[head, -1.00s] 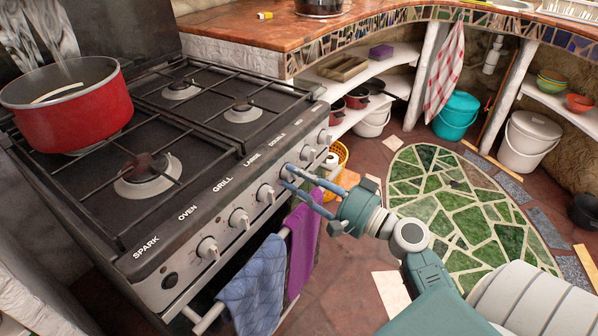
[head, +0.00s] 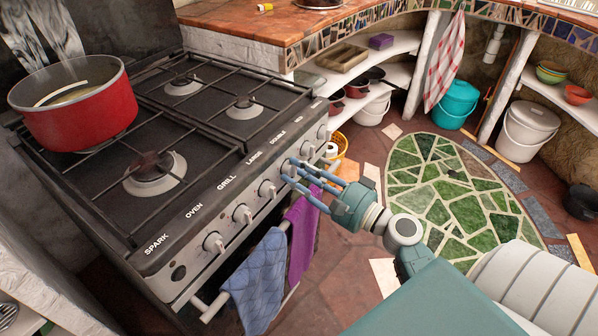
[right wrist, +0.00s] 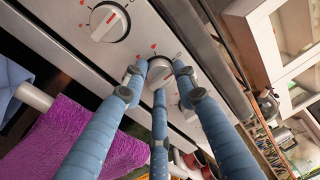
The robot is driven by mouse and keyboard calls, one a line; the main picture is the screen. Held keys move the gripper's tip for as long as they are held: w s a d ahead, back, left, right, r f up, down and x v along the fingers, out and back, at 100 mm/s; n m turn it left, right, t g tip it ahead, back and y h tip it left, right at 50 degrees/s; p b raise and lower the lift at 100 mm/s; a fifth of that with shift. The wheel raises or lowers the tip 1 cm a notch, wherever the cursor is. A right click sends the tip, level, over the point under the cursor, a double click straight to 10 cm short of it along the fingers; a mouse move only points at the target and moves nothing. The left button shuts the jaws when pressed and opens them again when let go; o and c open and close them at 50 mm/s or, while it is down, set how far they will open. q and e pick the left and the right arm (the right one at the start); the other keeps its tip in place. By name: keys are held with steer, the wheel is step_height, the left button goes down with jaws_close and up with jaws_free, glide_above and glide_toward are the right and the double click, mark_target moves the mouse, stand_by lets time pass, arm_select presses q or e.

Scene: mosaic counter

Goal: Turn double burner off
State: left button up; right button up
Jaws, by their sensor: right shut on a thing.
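The stove (head: 200,215) has a row of white knobs along its sloped front panel, under labels such as SPARK, OVEN, GRILL, LARGE and DOUBLE. The double burner knob (right wrist: 158,72) shows between the blue fingertips of my right gripper (right wrist: 158,70) in the right wrist view. In the head view my right gripper (head: 292,174) reaches in from the right, its fingers closed around this knob and mostly hiding it. The large burner knob (head: 267,190) is beside it to the left. The knob's exact angle is hidden. My left gripper is not in view.
A red pot (head: 80,115) stands on a left burner. A blue towel (head: 256,285) and a purple towel (head: 302,235) hang from the oven rail just below my right gripper. A yellow basket (head: 341,150) is beside the stove. Floor to the right is open.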

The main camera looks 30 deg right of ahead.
steer(key=shift+s+a+f, duration=0.15)
steer(key=shift+a+f, duration=0.1)
steer(key=shift+f, duration=0.15)
steer(key=o, duration=0.9)
steer(key=shift+o, duration=1.1)
steer(key=shift+r, duration=0.25)
steer(key=shift+d, duration=0.1)
steer(key=v, duration=1.2)
